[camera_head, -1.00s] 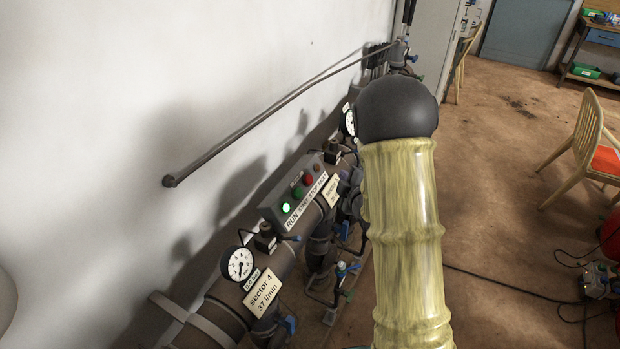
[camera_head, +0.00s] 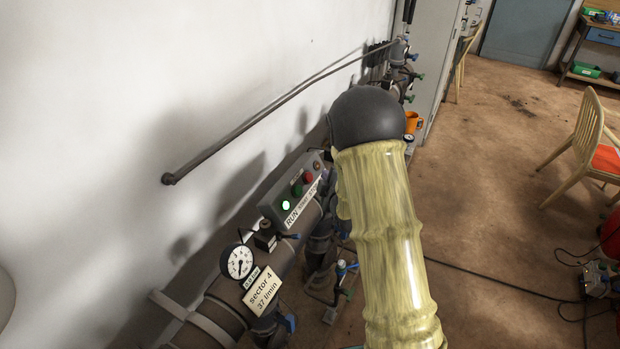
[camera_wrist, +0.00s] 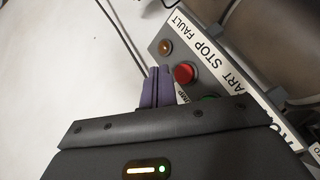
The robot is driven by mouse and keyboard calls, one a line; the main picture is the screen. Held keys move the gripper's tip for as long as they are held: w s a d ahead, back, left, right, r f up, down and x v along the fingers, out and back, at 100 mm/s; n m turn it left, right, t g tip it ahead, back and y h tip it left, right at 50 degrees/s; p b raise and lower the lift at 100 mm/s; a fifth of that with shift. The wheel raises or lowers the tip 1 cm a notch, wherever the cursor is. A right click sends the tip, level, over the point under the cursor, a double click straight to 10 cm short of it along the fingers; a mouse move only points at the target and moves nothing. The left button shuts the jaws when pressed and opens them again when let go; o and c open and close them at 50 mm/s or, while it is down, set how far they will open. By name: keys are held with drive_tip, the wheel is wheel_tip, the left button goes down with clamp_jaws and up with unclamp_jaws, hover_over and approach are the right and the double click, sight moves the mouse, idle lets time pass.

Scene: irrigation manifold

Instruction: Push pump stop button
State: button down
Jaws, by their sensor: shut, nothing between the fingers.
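The control box (camera_head: 290,188) is mounted on the pipework along the wall. Its red stop button (camera_head: 308,177) shows in the head view, just left of my arm. In the wrist view the red button (camera_wrist: 184,73) sits beside the word STOP on the label strip (camera_wrist: 208,52). My gripper (camera_wrist: 160,70) has its purple fingers together and empty, with their tips just left of the red button in the picture. I cannot tell how far they are from the panel or whether they touch it. In the head view my gripper is hidden behind my arm.
A lit green RUN lamp (camera_head: 285,205) and a dark green button (camera_head: 296,190) share the box. An amber FAULT lamp (camera_wrist: 165,46) is near the fingers. A pressure gauge (camera_head: 238,262) and a metal rod (camera_head: 255,118) are nearby.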

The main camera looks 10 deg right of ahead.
sight(311, 174)
drive_tip(key=shift+w+a+f+b, duration=0.65)
drive_tip(key=shift+w+a, duration=0.05)
drive_tip(key=shift+a, duration=0.2)
idle(1.4)
drive_tip(key=shift+w+a+f+b, duration=0.2)
drive_tip(key=shift+a+b, duration=0.1)
drive_tip(key=shift+b, duration=0.1)
drive_tip(key=shift+w+a+f+b, duration=0.25)
drive_tip(key=shift+a+f+b, duration=0.05)
drive_tip(key=shift+a+b, duration=0.1)
idle(1.0)
idle(0.3)
drive_tip(key=shift+s+d+r, duration=0.5)
drive_tip(key=shift+d, duration=0.15)
drive_tip(key=d+r, duration=0.1)
drive_tip(key=s+d, duration=0.1)
drive_tip(key=s+d+r, duration=0.1)
drive_tip(key=shift+s+d+r, duration=0.25)
drive_tip(key=shift+d+r, duration=0.05)
idle(0.4)
